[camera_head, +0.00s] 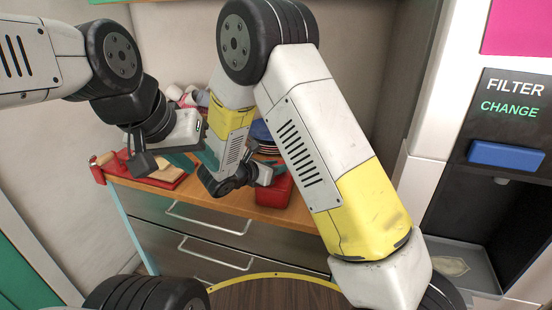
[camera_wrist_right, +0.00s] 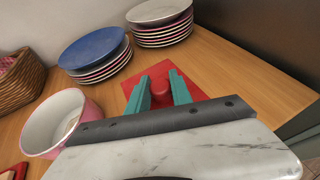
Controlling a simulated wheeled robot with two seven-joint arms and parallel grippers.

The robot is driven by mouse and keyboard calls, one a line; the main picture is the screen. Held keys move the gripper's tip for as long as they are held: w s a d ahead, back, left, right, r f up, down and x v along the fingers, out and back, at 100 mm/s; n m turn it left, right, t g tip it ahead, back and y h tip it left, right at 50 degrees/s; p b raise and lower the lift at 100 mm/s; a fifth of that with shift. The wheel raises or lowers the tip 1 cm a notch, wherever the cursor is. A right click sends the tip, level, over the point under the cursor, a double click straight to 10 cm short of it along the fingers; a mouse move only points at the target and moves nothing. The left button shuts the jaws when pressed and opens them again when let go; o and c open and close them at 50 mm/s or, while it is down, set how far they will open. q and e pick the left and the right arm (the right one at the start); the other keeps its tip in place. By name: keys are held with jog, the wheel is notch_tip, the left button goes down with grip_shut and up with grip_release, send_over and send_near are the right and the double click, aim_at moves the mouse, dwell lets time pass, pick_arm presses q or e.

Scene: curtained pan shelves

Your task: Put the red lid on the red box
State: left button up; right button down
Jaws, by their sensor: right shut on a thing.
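The red box (camera_head: 277,193) stands near the front edge of the wooden counter, partly hidden by my right gripper. In the right wrist view the red lid (camera_wrist_right: 203,87) is a flat square with a round knob (camera_wrist_right: 160,84). My right gripper (camera_wrist_right: 165,86) is shut on that knob, a teal finger on each side. The lid is over the box; I cannot tell whether it rests on it or hangs just above. My left gripper (camera_head: 186,156) is over the counter to the left, away from the box; its finger opening is unclear.
Stacked plates with a blue one on top (camera_wrist_right: 92,47) and another plate stack (camera_wrist_right: 160,14) stand behind. A pink bowl (camera_wrist_right: 55,122) and a wicker basket (camera_wrist_right: 20,80) are to the left. A red board (camera_head: 165,177) lies at the counter's left. Drawers with handles (camera_head: 205,218) are below.

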jog(key=c, duration=1.1)
grip_release()
jog(key=shift+o, duration=0.2)
jog(key=shift+r, duration=0.15)
